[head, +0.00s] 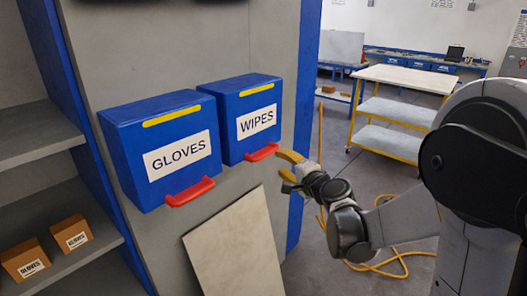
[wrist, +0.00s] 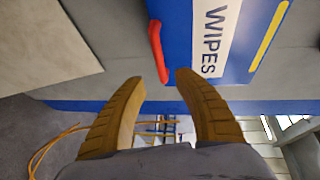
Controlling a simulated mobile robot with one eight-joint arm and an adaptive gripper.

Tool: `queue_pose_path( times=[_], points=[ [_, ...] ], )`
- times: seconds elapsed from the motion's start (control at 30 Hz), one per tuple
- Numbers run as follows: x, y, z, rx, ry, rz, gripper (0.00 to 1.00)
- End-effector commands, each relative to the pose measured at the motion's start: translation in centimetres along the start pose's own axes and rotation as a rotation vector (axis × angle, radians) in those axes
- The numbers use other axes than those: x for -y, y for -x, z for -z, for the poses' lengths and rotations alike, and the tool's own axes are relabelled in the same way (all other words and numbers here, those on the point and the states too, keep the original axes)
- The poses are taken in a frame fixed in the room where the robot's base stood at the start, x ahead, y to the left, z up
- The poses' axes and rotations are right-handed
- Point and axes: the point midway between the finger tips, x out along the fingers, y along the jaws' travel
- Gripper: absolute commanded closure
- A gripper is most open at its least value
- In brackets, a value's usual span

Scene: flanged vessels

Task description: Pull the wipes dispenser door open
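The blue wipes dispenser (head: 250,112) hangs on the grey panel with a white WIPES label and a yellow strip on top. Its front looks closed. Its red handle (head: 262,152) runs along the lower front edge. In the wrist view the handle (wrist: 158,50) and the WIPES label (wrist: 215,38) show beyond the fingers. My gripper (head: 283,166) is just right of the handle's right end, with yellow-brown fingers. In the wrist view the fingers (wrist: 158,80) are spread with a gap between the tips. Nothing is held, and the handle looks just past the tips.
A blue gloves dispenser (head: 160,148) with its own red handle (head: 190,191) hangs to the left. A pale board (head: 237,248) leans below the dispensers. Shelves with small boxes (head: 70,233) stand at left. A yellow cable (head: 385,262) lies on the floor at right.

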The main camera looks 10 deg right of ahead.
Motion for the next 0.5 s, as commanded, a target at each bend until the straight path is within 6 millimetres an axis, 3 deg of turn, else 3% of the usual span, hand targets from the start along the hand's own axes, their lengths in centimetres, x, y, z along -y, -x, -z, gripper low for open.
queue_pose_path(
  times=[0.5],
  points=[
    [-0.2,-9.0,-0.1,0.003,0.002,-0.001,0.62]
  ],
)
